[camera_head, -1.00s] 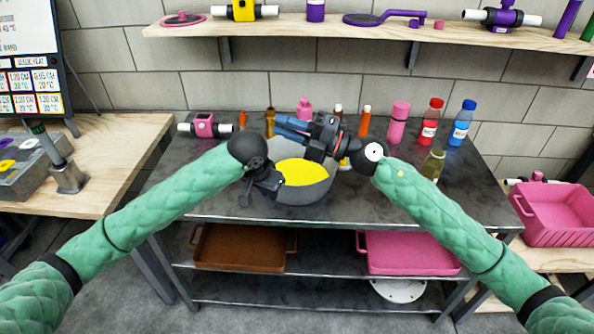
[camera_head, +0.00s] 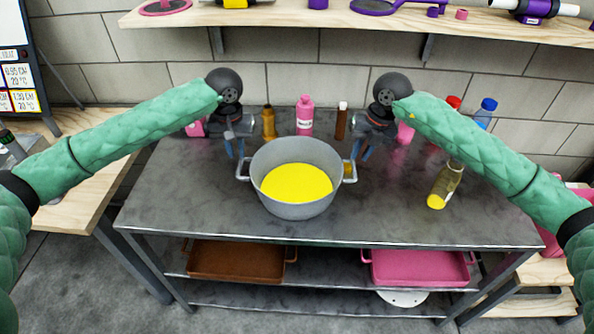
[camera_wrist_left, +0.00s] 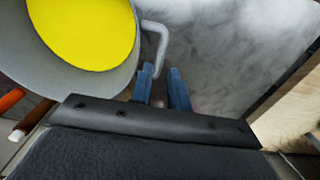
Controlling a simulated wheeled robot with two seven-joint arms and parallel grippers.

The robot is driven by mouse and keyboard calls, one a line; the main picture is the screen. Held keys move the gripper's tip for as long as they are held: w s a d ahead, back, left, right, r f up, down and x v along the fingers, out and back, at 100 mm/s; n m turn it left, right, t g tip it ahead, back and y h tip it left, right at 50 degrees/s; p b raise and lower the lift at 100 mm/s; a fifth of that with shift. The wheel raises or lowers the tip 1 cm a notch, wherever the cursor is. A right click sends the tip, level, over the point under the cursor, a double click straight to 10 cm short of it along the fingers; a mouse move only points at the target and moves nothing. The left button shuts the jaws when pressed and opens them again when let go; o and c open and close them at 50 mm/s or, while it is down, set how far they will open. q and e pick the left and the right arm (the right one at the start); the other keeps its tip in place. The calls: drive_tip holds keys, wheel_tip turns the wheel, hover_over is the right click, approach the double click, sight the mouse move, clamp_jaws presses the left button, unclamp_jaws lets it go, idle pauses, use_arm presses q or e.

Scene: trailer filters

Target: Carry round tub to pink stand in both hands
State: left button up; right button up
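The round tub (camera_head: 275,207) is a grey pot with yellow contents and a handle on each side. It stands level on the dark metal table (camera_head: 190,200). My left gripper (camera_head: 236,152) points down just behind the tub's left handle (camera_head: 242,172). In the left wrist view its two blue fingers (camera_wrist_left: 161,75) are apart, with the handle (camera_wrist_left: 157,40) right at their tips. My right gripper (camera_head: 359,154) points down behind the right handle (camera_head: 350,172); its fingers look apart and empty. I cannot make out a thing that is clearly the pink stand.
A pink bottle (camera_head: 305,118) and brown bottles stand behind the tub. Below are a brown tray (camera_head: 236,265) and a pink tray (camera_head: 420,270). The table's front is clear. A wooden shelf (camera_head: 340,28) hangs above.

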sight(239, 166)
use_arm(q)
drive_tip(key=shift+w, duration=0.15)
use_arm(e)
drive_tip(key=shift+w+d, duration=0.1)
drive_tip(key=shift+d, duration=0.2)
